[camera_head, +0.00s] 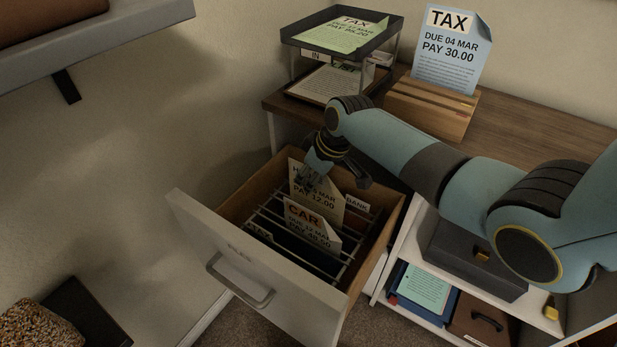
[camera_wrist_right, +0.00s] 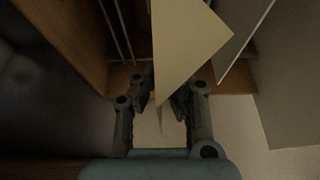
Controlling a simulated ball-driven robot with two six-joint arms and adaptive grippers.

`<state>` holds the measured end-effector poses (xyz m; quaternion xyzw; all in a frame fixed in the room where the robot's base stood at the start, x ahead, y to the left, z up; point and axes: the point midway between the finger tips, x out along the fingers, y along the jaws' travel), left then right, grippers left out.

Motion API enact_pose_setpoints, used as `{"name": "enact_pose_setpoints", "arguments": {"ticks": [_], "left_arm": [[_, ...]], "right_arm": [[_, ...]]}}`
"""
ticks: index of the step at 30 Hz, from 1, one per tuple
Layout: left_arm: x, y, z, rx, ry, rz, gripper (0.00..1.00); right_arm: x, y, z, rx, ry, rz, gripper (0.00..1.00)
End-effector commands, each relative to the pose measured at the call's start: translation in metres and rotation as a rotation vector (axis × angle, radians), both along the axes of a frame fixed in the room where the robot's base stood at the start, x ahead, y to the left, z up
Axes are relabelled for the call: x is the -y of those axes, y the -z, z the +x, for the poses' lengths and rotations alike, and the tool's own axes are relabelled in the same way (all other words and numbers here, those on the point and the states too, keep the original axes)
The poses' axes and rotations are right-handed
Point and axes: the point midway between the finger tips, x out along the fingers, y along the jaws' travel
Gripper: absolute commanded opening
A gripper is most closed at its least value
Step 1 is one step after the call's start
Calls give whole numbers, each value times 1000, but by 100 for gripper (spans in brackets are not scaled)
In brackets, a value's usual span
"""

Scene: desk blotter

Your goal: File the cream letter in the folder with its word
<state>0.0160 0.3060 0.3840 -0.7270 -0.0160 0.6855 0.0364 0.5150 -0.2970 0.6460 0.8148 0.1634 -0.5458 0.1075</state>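A cream letter (camera_head: 326,203) stands in the open drawer (camera_head: 183,207), its top corner at my right gripper (camera_head: 310,182). Its lower line reads PAY 12.00; its word is mostly hidden, with only an H showing. In the right wrist view the cream letter (camera_wrist_right: 185,40) reaches between the fingers of my right gripper (camera_wrist_right: 160,98), which stand apart with gaps beside the sheet. A pale letter headed CAR (camera_head: 305,228) stands in front of it. Folder tabs read BANK (camera_head: 357,204) and, partly hidden, TAX (camera_head: 258,233). My left gripper is out of view.
Metal rails (camera_head: 266,212) cross the drawer. On the desk are a two-tier tray (camera_head: 300,45) with papers and a wooden holder (camera_head: 425,105) with a blue TAX letter (camera_head: 452,55). A shelf (camera_head: 440,325) with boxes lies below right.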

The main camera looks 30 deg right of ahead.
Motion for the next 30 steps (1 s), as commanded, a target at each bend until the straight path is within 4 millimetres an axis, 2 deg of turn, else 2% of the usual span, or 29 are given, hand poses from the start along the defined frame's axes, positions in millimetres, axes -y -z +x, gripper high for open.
{"name": "enact_pose_setpoints", "arguments": {"ticks": [30], "left_arm": [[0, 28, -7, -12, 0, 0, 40]], "right_arm": [[0, 42, -1, -1, 0, 0, 0]]}}
